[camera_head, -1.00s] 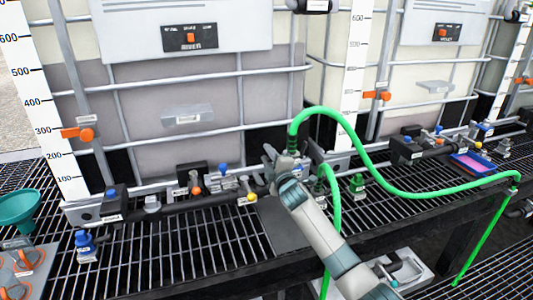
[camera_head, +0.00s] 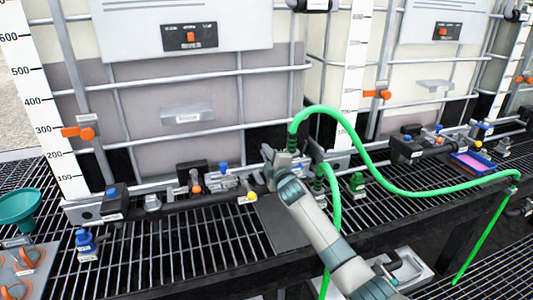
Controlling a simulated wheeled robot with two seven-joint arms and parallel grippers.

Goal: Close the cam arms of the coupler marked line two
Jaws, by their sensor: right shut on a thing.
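My right arm reaches in from the bottom right, and my right gripper (camera_head: 272,158) is at the right end of the near black manifold. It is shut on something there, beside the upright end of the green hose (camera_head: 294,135). The coupler and its cam arms are mostly hidden behind my gripper and wrist, and I cannot read a line two marking. A second green hose (camera_head: 335,205) hangs down just right of my gripper. My left gripper is not in view.
Two caged tanks stand behind, with white level scales (camera_head: 352,75). The near manifold carries a blue-handled valve (camera_head: 223,169) and a yellow knob (camera_head: 251,195). A green fitting (camera_head: 357,184) stands to the right. A teal funnel (camera_head: 18,206) and a grey panel with orange rings (camera_head: 25,262) are at the left.

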